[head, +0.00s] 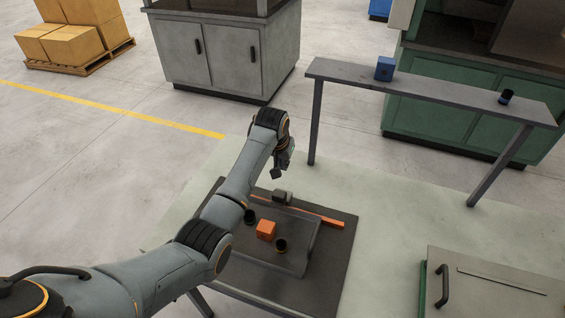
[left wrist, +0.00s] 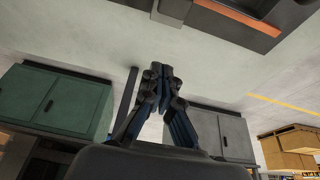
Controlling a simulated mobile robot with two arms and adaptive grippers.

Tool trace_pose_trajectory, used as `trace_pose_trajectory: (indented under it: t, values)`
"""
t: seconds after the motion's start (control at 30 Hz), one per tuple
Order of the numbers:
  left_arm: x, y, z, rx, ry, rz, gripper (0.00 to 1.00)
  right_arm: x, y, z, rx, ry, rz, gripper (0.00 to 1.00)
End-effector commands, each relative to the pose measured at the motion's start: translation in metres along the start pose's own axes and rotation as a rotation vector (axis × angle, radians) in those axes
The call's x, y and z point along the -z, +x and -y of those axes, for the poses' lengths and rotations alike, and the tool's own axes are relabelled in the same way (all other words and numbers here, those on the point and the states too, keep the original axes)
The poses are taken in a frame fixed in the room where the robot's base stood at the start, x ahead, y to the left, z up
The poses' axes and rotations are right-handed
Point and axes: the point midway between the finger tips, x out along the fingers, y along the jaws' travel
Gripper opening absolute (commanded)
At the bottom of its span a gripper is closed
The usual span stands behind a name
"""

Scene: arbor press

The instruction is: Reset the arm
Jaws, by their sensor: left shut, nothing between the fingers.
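My left arm reaches in from the left of the head view, over the near table. Its gripper (head: 282,172) hangs over the far part of the dark mat (head: 335,262), apart from the objects there. In the left wrist view the two fingers (left wrist: 160,70) meet at their tips, with nothing held. An orange bar (head: 325,217) runs across the far part of the mat, with a dark grey block (head: 283,197) beside it. I cannot tell from this angle whether these are parts of the press. My right gripper is out of view.
A dark tray (head: 305,242) on the mat bears an orange cube (head: 266,229) and black round parts (head: 281,246). A grey panel with a handle (head: 490,285) is at right. A narrow far table (head: 440,90) holds a blue block (head: 385,68) and a dark cylinder (head: 506,97).

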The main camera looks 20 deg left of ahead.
Motion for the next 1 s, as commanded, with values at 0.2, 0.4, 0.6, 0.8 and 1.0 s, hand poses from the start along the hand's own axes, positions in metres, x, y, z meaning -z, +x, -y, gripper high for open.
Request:
trace_pose_trajectory:
  t: [0.2, 0.4, 0.6, 0.8, 1.0]
  values:
    - [-0.001, -0.009, 0.0, 0.0, 0.0, 0.001, 0.0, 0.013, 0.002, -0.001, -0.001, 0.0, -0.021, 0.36]
    - [-0.001, -0.01, 0.0, 0.0, 0.0, 0.001, 0.0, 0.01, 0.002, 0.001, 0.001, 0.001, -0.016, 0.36]
    - [-0.001, -0.009, 0.0, 0.0, 0.0, 0.001, 0.0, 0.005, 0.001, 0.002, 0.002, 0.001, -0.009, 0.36]
    - [-0.017, -0.002, 0.0, 0.002, 0.005, 0.006, 0.0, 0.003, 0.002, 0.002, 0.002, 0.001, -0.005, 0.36]
    - [-0.099, 0.017, 0.0, 0.011, 0.031, 0.016, 0.0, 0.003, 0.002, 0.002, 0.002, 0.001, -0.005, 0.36]
